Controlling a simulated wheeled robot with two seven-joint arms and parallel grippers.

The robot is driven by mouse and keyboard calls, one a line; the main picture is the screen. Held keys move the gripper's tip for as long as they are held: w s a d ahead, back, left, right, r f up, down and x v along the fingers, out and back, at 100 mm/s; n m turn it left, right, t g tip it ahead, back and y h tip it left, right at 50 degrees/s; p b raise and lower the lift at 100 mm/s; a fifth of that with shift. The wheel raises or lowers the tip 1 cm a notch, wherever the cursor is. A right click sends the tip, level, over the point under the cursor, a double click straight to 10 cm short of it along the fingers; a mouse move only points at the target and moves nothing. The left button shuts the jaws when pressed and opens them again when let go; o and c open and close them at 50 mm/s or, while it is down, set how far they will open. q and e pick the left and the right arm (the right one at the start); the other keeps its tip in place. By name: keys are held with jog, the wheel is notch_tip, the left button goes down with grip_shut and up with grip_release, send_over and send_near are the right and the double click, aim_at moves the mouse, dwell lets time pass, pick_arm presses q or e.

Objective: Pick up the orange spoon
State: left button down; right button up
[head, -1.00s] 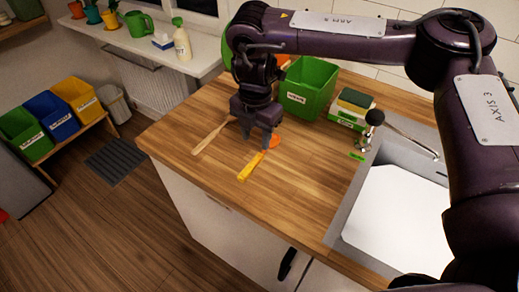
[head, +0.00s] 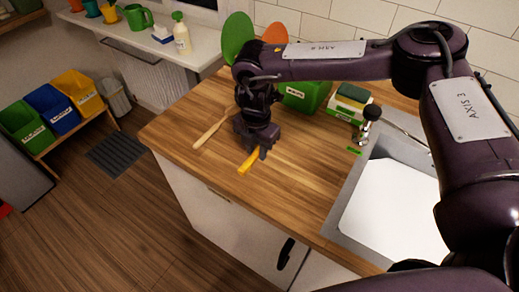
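The orange spoon (head: 247,163) lies on the wooden worktop, with its yellow-orange handle towards the front edge. Its bowl end is hidden behind my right gripper (head: 254,152). The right gripper points down, low over the worktop, with its fingers at the spoon's handle. Whether the fingers are closed on the handle cannot be made out. My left gripper is not in view.
A wooden utensil (head: 210,131) lies just left of the gripper. Behind are a green bin (head: 306,97), a green and an orange disc, and a sponge box (head: 350,104). The sink (head: 345,200) is right. The worktop's front is clear.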

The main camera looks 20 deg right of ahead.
grip_shut()
jog(key=shift+r, duration=0.1)
